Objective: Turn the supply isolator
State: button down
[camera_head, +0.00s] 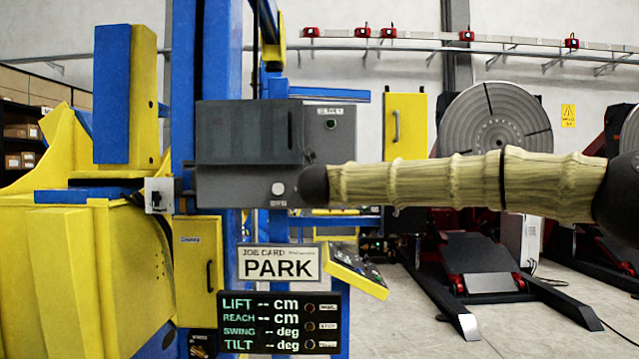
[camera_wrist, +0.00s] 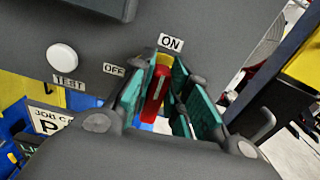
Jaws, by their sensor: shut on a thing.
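The supply isolator has a red handle (camera_wrist: 156,92) with a pale line, on the grey box face in the wrist view. Its upper end lies just under the ON label (camera_wrist: 171,43); the OFF label (camera_wrist: 114,69) is to its left. My gripper (camera_wrist: 160,86) has its teal-padded fingers on both sides of the handle and is shut on it. The lower part of the handle is partly hidden by the gripper. In the head view my wrist is against the right side of the grey box (camera_head: 240,185), and the handle and fingers are hidden.
A white TEST button (camera_wrist: 62,57) is left of the isolator; it also shows in the head view (camera_head: 278,188). Below the box are a PARK job card (camera_head: 279,263) and a display (camera_head: 265,322) with blank readings. A tilted yellow panel (camera_head: 356,272) stands right of them.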

jog(key=n, duration=0.2)
jog(key=n+b, duration=0.1)
jog(key=shift+a+f+n, duration=0.1)
jog(key=shift+a+n, duration=0.3)
jog(key=shift+a+f+n+p, duration=0.1)
jog(key=shift+a+f+n, duration=0.2)
jog(key=shift+n, duration=1.95)
jog(key=shift+a+f+n+p, duration=0.2)
jog(key=shift+f+n, duration=0.2)
jog(key=shift+n, duration=1.9)
jog(key=shift+a+f+n+p, duration=0.1)
jog(key=shift+a+f+n, duration=0.2)
jog(key=shift+n, duration=1.95)
jog(key=shift+d+f, duration=0.1)
jog(key=c, duration=1.4)
grip_release()
jog(key=shift+o, duration=0.2)
jog(key=s, duration=1.2)
